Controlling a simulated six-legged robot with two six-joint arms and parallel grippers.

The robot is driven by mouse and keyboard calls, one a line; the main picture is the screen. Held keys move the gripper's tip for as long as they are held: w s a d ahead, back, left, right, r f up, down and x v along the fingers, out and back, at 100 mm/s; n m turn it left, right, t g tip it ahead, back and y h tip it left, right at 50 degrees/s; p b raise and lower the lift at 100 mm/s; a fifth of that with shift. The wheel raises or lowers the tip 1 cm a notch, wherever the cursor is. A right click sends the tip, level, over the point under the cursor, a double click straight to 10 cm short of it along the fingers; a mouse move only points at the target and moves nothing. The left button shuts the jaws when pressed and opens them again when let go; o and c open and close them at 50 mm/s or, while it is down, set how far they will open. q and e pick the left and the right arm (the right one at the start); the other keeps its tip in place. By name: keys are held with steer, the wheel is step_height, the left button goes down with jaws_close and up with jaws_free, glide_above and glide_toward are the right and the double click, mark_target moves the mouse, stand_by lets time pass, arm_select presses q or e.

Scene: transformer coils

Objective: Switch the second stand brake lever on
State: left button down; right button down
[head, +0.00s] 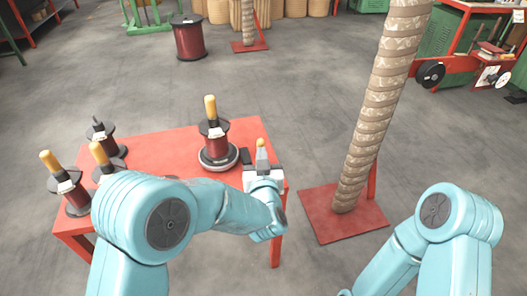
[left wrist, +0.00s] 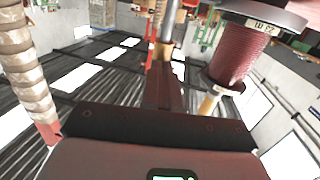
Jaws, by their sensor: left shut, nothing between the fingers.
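A small lever with an orange-yellow tip (head: 261,143) stands upright near the right edge of the red table. In the left wrist view its orange part (left wrist: 163,50) and grey rod (left wrist: 171,22) lie just beyond the fingers. My left gripper (head: 262,163) is shut and empty, right at the lever; whether it touches it I cannot tell. The fingers are dark in the left wrist view (left wrist: 164,88). A dark red spool (head: 214,143) with a yellow handle sits on a round stand left of the lever; the spool also shows in the left wrist view (left wrist: 240,55). My right gripper is out of view.
The red table (head: 160,150) holds several more spools at its left, one of them (head: 75,192) partly behind my left arm. A tall wrapped column (head: 375,110) on a red base (head: 318,215) stands right of the table. Open floor surrounds them.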

arm_select(q)
steer(key=w+g+p, duration=0.1)
steer(key=p, duration=0.1)
steer(key=w+g+p, duration=0.1)
steer(key=p, duration=0.1)
steer(key=w+a+r+g+p, duration=0.1)
steer(key=g+p, duration=0.1)
steer(key=p, duration=0.1)
steer(key=shift+w+n+h, duration=0.15)
steer(key=shift+n+h, duration=0.15)
steer(key=shift+w+a+f+p, duration=0.1)
steer(key=shift+w+p, duration=0.3)
steer(key=shift+p, duration=0.1)
steer(key=shift+w+a, duration=0.1)
steer(key=shift+w, duration=0.05)
steer(key=shift+r, duration=0.25)
